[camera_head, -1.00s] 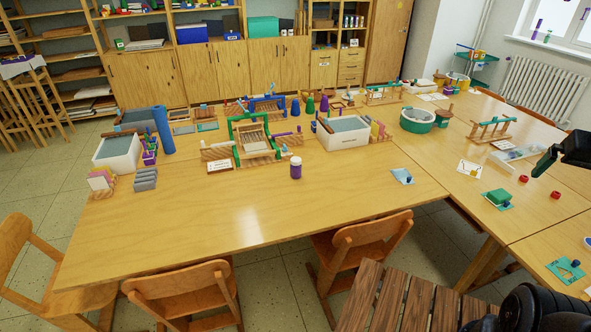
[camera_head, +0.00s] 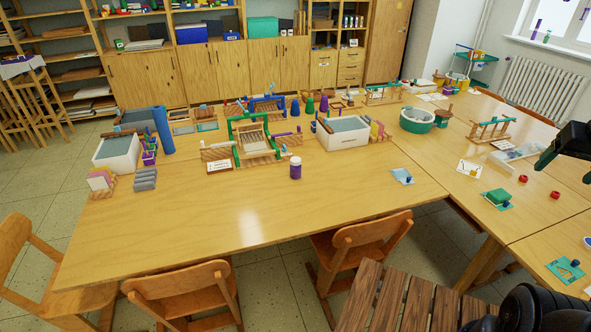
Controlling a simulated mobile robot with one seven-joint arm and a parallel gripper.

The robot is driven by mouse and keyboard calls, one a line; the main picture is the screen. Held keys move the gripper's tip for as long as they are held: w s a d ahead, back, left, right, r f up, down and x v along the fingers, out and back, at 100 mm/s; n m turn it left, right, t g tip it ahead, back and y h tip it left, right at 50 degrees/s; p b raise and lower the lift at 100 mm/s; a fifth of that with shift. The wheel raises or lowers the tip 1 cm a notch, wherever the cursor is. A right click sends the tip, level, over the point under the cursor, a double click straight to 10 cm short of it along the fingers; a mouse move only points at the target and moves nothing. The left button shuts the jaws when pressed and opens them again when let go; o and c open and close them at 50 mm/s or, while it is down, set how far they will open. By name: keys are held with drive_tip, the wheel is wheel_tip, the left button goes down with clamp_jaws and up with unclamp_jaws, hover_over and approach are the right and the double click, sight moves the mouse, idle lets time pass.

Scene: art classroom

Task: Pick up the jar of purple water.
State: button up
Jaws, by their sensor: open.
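The jar of purple water (camera_head: 295,169) stands upright on the wooden table (camera_head: 220,210), near its middle. It has a pale lid and a purple body, and nothing touches it. My gripper (camera_head: 545,160) shows at the right edge, dark with a green fingertip part, partly cut off by the frame. It is open and hangs above the right-hand table, far to the right of the jar, with nothing seen between its fingers.
A white water tub (camera_head: 343,140) and a green frame (camera_head: 236,150) stand behind the jar. A blue roll (camera_head: 163,131) stands at the left. The table in front of the jar is clear. Chairs (camera_head: 190,292) line the front edge.

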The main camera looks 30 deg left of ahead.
drive_tip(key=w+a+r+y, duration=0.1)
drive_tip(key=w+a, duration=0.5)
drive_tip(key=w, duration=0.3)
drive_tip(key=w+a+r, duration=0.1)
drive_tip(key=w+a, duration=0.4)
drive_tip(key=w, duration=0.4)
drive_tip(key=w+a+f, duration=0.2)
drive_tip(key=w+a, duration=0.2)
drive_tip(key=a, duration=0.3)
drive_tip(key=w+a+f+n+g, duration=0.1)
drive_tip(key=w+a+f, duration=0.25)
drive_tip(key=a, duration=0.35)
drive_tip(key=w+a+f, duration=0.2)
drive_tip(key=w+a, duration=0.3)
drive_tip(key=a, duration=0.2)
drive_tip(key=n, duration=0.3)
hover_over(295, 163)
drive_tip(key=s, duration=0.2)
wheel_tip(295, 163, down, 29)
drive_tip(key=shift+t, duration=0.3)
drive_tip(key=x, duration=0.5)
drive_tip(key=shift+d+f, duration=0.1)
drive_tip(key=shift+d, duration=0.2)
drive_tip(key=shift+w+a+x, duration=0.1)
drive_tip(key=shift+x, duration=1.25)
drive_tip(key=shift+w+a+x, duration=0.1)
drive_tip(key=shift+w+x, duration=0.05)
drive_tip(key=shift+x, duration=1.2)
drive_tip(key=c, duration=1.3)
drive_tip(key=shift+o, duration=0.2)
